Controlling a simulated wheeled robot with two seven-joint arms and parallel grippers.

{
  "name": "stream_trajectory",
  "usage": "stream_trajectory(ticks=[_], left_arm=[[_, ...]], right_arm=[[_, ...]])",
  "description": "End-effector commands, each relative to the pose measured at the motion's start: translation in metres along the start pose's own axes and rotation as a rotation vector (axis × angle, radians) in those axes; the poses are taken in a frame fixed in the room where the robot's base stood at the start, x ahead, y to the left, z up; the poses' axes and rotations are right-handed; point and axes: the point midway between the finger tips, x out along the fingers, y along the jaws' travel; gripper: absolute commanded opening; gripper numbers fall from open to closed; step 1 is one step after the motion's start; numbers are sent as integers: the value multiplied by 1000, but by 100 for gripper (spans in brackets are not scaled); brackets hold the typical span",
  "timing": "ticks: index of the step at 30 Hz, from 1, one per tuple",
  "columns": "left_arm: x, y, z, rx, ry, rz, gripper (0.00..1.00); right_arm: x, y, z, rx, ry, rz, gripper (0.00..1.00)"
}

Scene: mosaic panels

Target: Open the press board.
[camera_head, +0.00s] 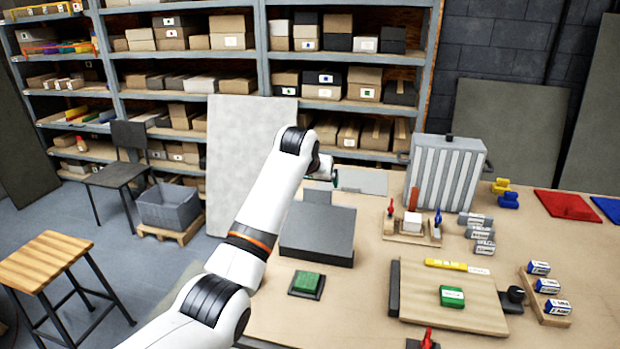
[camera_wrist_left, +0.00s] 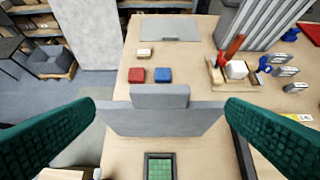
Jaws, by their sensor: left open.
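A dark grey board (camera_head: 318,228) with a raised tab at its far edge lies on the bench; I take it to be the press board. In the left wrist view this grey board (camera_wrist_left: 160,120) and its tab (camera_wrist_left: 160,92) show between my fingers. My left gripper (camera_head: 332,176) hangs beyond the far edge, its arm crossing the board's left side. Its green fingers are spread wide with nothing held (camera_wrist_left: 160,113). Whether a finger touches the board cannot be told. A green tile in a black frame (camera_head: 307,282) sits on the near side. My right gripper is not in view.
A wooden board (camera_head: 420,310) with a green block lies to the right. A small stand (camera_head: 412,236) with a red tool and a ribbed grey panel (camera_head: 446,170) stand behind. Red (camera_wrist_left: 136,75) and blue (camera_wrist_left: 163,75) blocks lie beyond the grey board.

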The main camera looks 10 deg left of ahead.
Motion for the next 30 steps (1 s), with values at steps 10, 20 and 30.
stream_trajectory(ticks=[10,20,30], left_arm=[[-39,0,-2,-1,3,0,95],[-40,0,-2,0,4,0,95],[18,11,-148,19,106,-12,95]], right_arm=[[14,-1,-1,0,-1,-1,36],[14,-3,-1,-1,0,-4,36],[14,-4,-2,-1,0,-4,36]])
